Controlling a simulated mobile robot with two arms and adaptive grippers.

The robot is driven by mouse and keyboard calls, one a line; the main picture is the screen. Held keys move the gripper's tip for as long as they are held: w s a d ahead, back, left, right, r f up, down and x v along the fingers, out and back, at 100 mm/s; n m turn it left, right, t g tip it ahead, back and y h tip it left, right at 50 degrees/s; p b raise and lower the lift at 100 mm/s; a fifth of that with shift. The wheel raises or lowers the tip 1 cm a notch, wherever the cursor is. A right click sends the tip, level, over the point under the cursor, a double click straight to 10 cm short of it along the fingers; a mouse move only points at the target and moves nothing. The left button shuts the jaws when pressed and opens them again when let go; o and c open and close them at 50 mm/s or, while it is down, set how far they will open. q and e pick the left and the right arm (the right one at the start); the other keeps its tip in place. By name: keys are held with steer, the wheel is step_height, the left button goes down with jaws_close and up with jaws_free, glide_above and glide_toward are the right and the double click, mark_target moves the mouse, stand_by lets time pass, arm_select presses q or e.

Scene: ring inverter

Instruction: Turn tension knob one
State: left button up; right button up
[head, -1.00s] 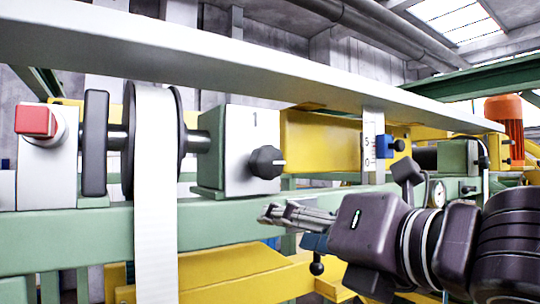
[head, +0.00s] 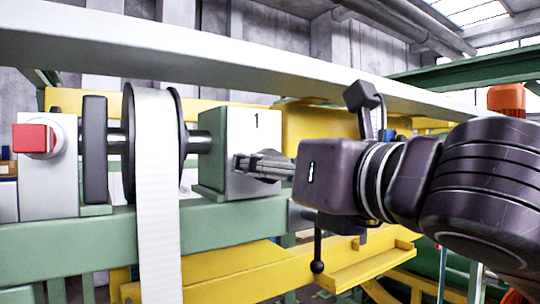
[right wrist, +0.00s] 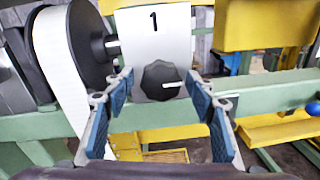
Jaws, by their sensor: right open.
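Tension knob one (right wrist: 161,80) is a black lobed knob with a white pointer line, on the white plate of the box marked 1 (head: 235,140). In the right wrist view its pointer points to the right. My right gripper (head: 240,164) comes in from the right, level with the knob. In the right wrist view the right gripper (right wrist: 160,88) is open, with one blue-padded finger on each side of the knob's line. I cannot tell how far the tips are from the knob. My left gripper is not in view.
A black-flanged reel (head: 128,140) with a white band (head: 157,220) stands left of the box. A long grey beam (head: 200,50) runs above, and a green rail (head: 100,238) runs below.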

steer(key=shift+w, duration=0.15)
steer(key=shift+c, duration=0.2)
steer(key=c, duration=1.1)
steer(key=shift+m, duration=0.5)
